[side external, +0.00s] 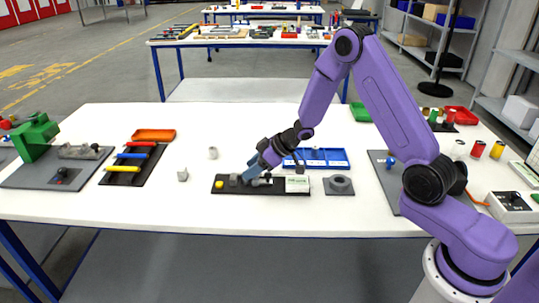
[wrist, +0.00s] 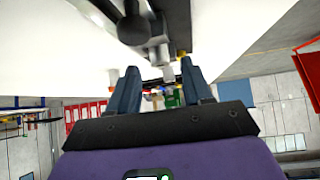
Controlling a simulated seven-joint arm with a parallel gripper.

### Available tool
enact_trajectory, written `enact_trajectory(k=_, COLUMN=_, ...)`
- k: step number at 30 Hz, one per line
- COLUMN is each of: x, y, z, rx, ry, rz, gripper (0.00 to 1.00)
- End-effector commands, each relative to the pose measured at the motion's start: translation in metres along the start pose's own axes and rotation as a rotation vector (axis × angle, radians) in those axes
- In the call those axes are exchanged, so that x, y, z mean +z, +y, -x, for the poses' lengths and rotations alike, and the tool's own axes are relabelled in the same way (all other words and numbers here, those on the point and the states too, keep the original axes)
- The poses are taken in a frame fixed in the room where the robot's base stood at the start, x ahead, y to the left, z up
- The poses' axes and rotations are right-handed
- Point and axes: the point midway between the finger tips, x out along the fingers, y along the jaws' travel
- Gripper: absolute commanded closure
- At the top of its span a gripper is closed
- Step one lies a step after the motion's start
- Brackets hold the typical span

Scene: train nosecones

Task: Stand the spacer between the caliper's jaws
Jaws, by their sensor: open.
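The caliper (side external: 270,190) is a long dark base with grey metal parts on top and a white box (side external: 297,184) at its right end. A grey block (side external: 233,180) stands near its left end, beside a yellow knob (side external: 219,184). My gripper (side external: 252,168) is low over the left half of the base, tilted. In the wrist view its fingers (wrist: 160,88) are apart, with a small pale grey block (wrist: 168,74) showing between or beyond them. I cannot tell whether this is the spacer or a jaw. Contact is unclear; the fingers hide part of the caliper.
Two small grey pieces, one nearer (side external: 182,175) and one farther (side external: 213,153), stand on the white table left of the caliper. A grey ring fixture (side external: 339,185) is to its right, a blue tray (side external: 320,159) behind. A rack of colored cylinders (side external: 132,164) is farther left.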

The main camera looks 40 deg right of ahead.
Motion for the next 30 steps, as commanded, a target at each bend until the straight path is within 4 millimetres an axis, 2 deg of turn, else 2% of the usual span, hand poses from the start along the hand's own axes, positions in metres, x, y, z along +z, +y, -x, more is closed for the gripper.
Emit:
enact_trajectory(k=9, x=-0.001, y=0.001, z=0.057, rx=0.002, ry=0.003, rz=0.002, gripper=0.5)
enact_trajectory(k=15, x=-0.001, y=0.0, z=0.083, rx=0.001, ry=0.002, rz=0.002, gripper=0.5)
enact_trajectory(k=21, x=0.0, y=0.0, z=0.095, rx=0.0, ry=0.0, rz=0.001, gripper=0.5)
enact_trajectory(k=30, x=-0.004, y=-0.003, z=0.098, rx=0.016, ry=-0.008, rz=0.016, gripper=0.5)
